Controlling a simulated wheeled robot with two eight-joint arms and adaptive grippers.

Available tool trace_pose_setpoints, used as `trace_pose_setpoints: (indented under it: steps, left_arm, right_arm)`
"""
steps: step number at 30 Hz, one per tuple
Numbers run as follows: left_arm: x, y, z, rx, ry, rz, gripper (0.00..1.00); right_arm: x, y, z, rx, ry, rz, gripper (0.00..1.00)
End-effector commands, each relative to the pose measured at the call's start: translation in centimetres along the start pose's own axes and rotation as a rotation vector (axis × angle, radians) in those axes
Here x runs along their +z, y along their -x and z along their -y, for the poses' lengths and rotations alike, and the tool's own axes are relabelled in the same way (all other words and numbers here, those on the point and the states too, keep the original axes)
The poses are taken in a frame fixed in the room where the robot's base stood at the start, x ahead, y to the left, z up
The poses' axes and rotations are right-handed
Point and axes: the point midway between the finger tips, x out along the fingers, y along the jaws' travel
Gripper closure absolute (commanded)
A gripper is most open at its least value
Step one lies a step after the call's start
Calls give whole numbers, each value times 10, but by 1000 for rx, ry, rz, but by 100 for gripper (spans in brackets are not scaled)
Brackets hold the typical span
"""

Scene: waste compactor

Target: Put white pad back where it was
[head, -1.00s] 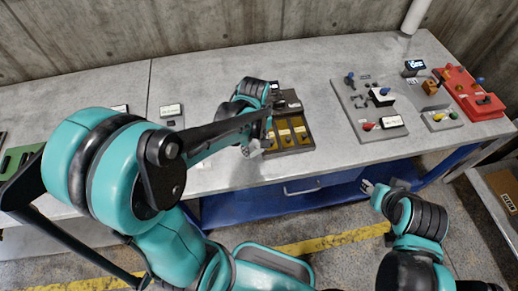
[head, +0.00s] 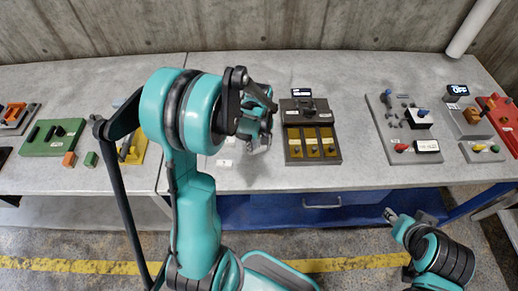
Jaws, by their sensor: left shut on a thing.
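My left gripper (head: 258,138) is above the table, just left of the dark tray (head: 288,157) with yellow compartments. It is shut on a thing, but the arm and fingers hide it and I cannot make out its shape. I cannot pick out the white pad for certain. Small white pieces or labels (head: 224,162) show on the tabletop just left of the gripper. My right gripper (head: 391,215) is low in front of the table, away from the objects; its jaw opening is too small to judge.
The grey table (head: 350,120) is clear right of the tray. A grey panel (head: 388,130) with knobs and a red device (head: 503,118) stand on the right. A green block (head: 40,148) and a yellow device (head: 133,150) lie on the left. A concrete wall is behind.

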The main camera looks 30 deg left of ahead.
Motion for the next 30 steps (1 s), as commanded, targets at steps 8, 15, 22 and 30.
trace_pose_setpoints:
  steps: [8, 15, 22, 30]
  left_arm:
    - [0, -14, 0, 0, 0, 0, 87]
    - [0, -18, 0, 0, 0, 0, 46]
    - [0, -18, 0, 0, 0, 0, 33]
    - [0, -5, 0, 0, 0, 0, 33]
  right_arm:
    - [3, -5, 0, 0, 0, 0, 59]
    - [6, -8, 0, 0, 0, 0, 59]
    - [5, -7, 0, 0, 0, 0, 59]
    - [1, -1, 0, 0, 0, 0, 59]
